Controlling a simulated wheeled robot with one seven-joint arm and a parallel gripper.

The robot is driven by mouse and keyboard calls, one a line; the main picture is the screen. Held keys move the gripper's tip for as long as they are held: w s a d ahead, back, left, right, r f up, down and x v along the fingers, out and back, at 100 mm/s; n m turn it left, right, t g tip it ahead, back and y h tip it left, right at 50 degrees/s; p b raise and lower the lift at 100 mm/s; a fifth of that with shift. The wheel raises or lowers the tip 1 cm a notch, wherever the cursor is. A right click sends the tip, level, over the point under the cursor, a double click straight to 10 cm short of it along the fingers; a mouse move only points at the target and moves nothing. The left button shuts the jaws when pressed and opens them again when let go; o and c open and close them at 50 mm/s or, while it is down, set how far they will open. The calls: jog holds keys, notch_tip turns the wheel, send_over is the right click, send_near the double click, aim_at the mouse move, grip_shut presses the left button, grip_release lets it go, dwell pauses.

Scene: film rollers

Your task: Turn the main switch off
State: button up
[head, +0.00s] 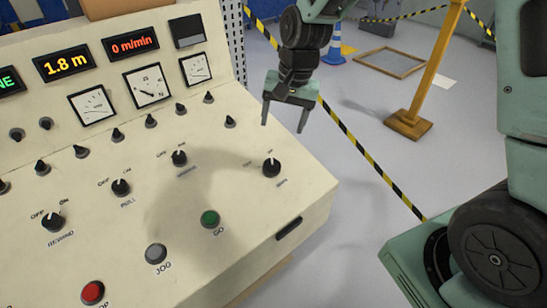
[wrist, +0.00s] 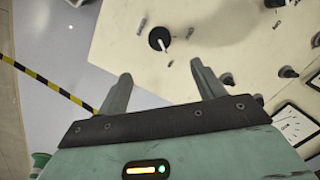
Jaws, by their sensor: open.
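The main switch appears to be the black rotary knob (head: 271,167) at the right end of the sloped cream panel; its small caption is hard to read. Its pointer stands roughly upright in the head view. The knob also shows in the wrist view (wrist: 158,39), beyond the gap between the fingers. My gripper (head: 284,125) is open and empty, above and beyond the panel's right edge in the head view. In the wrist view my gripper (wrist: 159,73) has its two fingers spread, apart from the knob.
Other knobs stand left of it, including the rewind knob (head: 52,221) and the pull knob (head: 120,187). A green go button (head: 209,218), a grey jog button (head: 156,253) and a red button (head: 92,292) sit lower. Gauges and displays rise behind. Striped tape (head: 360,150) crosses the floor space at right.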

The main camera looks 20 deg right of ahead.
aim_at(273, 163)
jog(key=f, duration=0.4)
jog(key=a+f+p, duration=0.1)
jog(key=f, duration=0.4)
jog(key=w+a+f, duration=0.1)
jog(key=f, duration=0.3)
jog(key=shift+f, duration=0.35)
jog(key=c, duration=1)
